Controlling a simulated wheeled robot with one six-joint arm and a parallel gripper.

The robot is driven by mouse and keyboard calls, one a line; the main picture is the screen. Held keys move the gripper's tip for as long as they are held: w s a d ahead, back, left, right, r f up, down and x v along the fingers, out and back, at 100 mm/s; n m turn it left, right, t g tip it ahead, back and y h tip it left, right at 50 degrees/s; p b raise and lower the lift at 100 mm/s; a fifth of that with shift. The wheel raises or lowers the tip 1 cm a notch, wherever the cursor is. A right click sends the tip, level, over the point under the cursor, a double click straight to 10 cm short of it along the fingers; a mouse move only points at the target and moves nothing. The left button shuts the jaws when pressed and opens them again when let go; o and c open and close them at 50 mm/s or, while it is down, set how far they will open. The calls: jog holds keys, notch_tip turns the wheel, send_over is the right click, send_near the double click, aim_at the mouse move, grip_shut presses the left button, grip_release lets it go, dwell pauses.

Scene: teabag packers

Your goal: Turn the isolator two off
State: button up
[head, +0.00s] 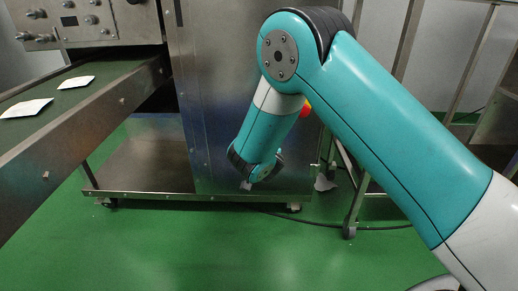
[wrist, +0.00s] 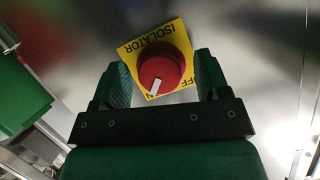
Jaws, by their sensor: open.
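The isolator, a red round knob (wrist: 165,65) on a yellow plate (wrist: 133,55), is on a metal panel in the wrist view. The plate's lettering appears upside down, with ISOLATOR at the top and part of OFF at the right. The knob's white pointer mark faces down-left, close to the partly hidden ON lettering. My gripper (wrist: 162,72) is open, with one dark green finger on each side of the knob. I cannot tell whether the fingers touch it. In the head view my arm hides the gripper's jaws.
A steel cabinet (head: 215,90) stands behind my arm in the head view. A small red and yellow part (head: 307,106) shows beside my arm. A conveyor (head: 60,110) with white packets is at the left. A metal frame and cable are at the right. The green floor (head: 180,250) is clear in front.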

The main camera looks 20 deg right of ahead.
jog(key=c, duration=0.9)
jog(key=shift+c, duration=0.2)
jog(key=shift+n+g+h+p, duration=0.1)
jog(key=shift+n+h+p, duration=0.7)
jog(key=shift+n+h, duration=0.95)
jog(key=shift+n+g+h+p, duration=0.1)
jog(key=shift+n+h+p, duration=0.75)
jog(key=shift+n, duration=1.65)
jog(key=shift+n+g+h+p, duration=0.1)
jog(key=shift+n+h+p, duration=0.65)
jog(key=shift+n+h, duration=1.05)
jog(key=shift+n+y, duration=0.3)
jog(key=shift+n, duration=0.15)
